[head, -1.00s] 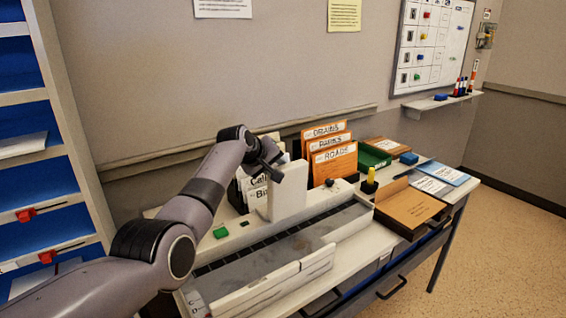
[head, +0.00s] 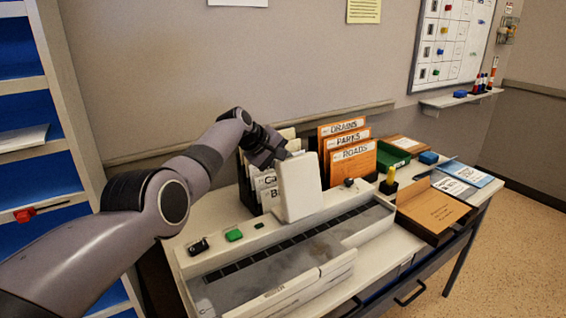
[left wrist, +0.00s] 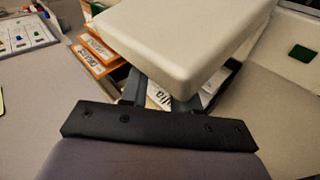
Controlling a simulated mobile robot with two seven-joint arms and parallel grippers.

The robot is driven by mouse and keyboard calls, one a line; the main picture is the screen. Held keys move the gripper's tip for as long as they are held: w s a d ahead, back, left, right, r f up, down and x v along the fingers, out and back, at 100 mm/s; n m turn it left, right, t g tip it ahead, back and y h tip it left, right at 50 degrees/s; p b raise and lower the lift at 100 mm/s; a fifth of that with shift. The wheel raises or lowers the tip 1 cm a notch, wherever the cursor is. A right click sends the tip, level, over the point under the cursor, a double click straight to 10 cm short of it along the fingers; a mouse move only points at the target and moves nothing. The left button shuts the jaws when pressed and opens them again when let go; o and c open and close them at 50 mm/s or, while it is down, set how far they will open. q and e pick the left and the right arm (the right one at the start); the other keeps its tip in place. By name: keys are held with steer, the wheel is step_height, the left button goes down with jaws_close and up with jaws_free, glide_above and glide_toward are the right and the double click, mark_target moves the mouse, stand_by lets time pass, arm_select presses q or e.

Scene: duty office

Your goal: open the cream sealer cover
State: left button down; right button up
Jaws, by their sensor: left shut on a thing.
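The cream sealer cover (head: 298,187) stands raised, tilted slightly back, on the long cream sealer (head: 345,228) on the desk. In the left wrist view the cover (left wrist: 185,35) fills the top middle, close to the fingers. My left gripper (head: 281,157) is at the upper back edge of the cover, shut on it. In the left wrist view the gripper (left wrist: 160,95) reaches beneath the cover's edge, and the fingertips are partly hidden. My right gripper is in neither view.
Orange folders (head: 347,150) and white folders stand behind the sealer. A green button (head: 234,235) and a black knob (head: 198,246) sit on its left. Blue shelves (head: 25,170) stand at far left.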

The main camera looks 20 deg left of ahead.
arm_select(q)
steer(key=shift+a+f, duration=0.1)
steer(key=shift+f, duration=0.1)
stand_by(0.3)
steer(key=c, duration=0.9)
jaws_free()
steer(key=shift+o, duration=0.2)
steer(key=shift+r, duration=0.15)
steer(key=shift+r, duration=0.1)
steer(key=p+v, duration=0.2)
steer(key=v, duration=0.5)
steer(key=shift+s, duration=0.1)
